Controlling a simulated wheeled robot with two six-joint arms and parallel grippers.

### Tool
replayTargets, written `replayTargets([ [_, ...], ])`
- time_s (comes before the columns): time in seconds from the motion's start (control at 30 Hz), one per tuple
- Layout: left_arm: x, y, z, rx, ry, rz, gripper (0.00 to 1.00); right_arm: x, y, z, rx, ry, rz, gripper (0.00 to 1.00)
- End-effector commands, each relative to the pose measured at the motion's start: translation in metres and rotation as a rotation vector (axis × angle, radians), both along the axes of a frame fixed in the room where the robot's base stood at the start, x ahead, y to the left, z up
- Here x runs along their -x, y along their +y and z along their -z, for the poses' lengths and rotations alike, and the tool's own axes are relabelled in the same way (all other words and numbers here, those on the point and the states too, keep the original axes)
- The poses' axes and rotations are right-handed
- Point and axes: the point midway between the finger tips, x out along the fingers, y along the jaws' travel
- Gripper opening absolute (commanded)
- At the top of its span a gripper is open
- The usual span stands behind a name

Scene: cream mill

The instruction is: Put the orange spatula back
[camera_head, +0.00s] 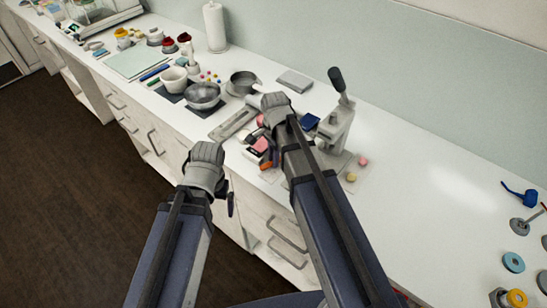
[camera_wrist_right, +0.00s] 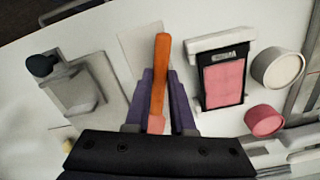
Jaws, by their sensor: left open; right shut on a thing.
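The orange spatula (camera_wrist_right: 160,72) shows in the right wrist view, its orange length pointing away from the wrist and its pinkish end near the palm. My right gripper (camera_wrist_right: 161,100) is shut on it, with a purple finger on each side. In the head view a bit of orange (camera_head: 265,165) shows beside my right arm, over the counter's front part; the arm hides most of that spot. My left gripper (camera_head: 231,204) is open, in front of the counter's front edge and away from the spatula; its fingers are mostly hidden.
A grey hand press (camera_head: 338,122) stands just right of my right arm. A framed pink pan (camera_wrist_right: 222,84), a white jar (camera_wrist_right: 277,68) and a pink jar (camera_wrist_right: 264,120) lie close to the spatula. A steel bowl (camera_head: 203,94) stands further left.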

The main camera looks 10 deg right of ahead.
Motion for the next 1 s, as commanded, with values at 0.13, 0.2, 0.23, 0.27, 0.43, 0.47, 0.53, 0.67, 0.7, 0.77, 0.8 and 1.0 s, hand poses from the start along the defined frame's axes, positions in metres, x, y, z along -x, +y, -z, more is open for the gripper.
replayTargets([
  [0.13, 0.0, 0.0, 0.0, 0.0, 0.0, 0.0, 1.0, 0.0, 0.0, 0.0, 0.0, 0.0, 0.0, 0.0],
  [0.2, 0.0, 0.0, 0.0, 0.0, 0.0, 0.0, 1.0, 0.0, 0.0, 0.0, 0.0, 0.0, 0.0, 0.23],
  [0.23, 0.0, 0.0, 0.0, 0.0, 0.0, 0.0, 1.0, 0.0, 0.0, 0.0, 0.0, 0.0, 0.0, 0.27],
  [0.27, 0.0, 0.0, 0.0, 0.0, 0.0, 0.0, 1.0, 0.0, 0.0, 0.0, 0.0, 0.0, 0.0, 0.3],
  [0.43, 0.0, 0.0, 0.0, 0.0, 0.0, 0.0, 1.0, 0.0, 0.0, 0.0, 0.0, 0.0, 0.0, 0.49],
  [0.47, 0.0, 0.0, 0.0, 0.0, 0.0, 0.0, 1.0, 0.0, 0.0, 0.0, 0.0, 0.0, 0.0, 0.53],
  [0.53, 0.0, 0.0, 0.0, 0.0, 0.0, 0.0, 1.0, 0.0, 0.0, 0.0, 0.0, 0.0, 0.0, 0.57],
  [0.67, 0.0, 0.0, 0.0, 0.0, 0.0, 0.0, 1.0, 0.0, 0.0, 0.0, 0.0, 0.0, 0.0, 0.57],
  [0.7, 0.0, 0.0, 0.0, 0.0, 0.0, 0.0, 1.0, 0.0, 0.0, 0.0, 0.0, 0.0, 0.0, 0.57],
  [0.77, 0.0, 0.0, 0.0, 0.0, 0.0, 0.0, 1.0, 0.0, 0.0, 0.0, 0.0, 0.0, 0.0, 0.57],
  [0.8, 0.0, 0.0, -0.001, 0.0, 0.0, 0.0, 1.0, 0.0, 0.0, -0.001, 0.0, 0.0, 0.0, 0.57],
  [1.0, 0.0, 0.0, -0.012, 0.0, 0.0, 0.0, 1.0, 0.0, 0.0, -0.012, 0.0, 0.0, 0.0, 0.57],
])
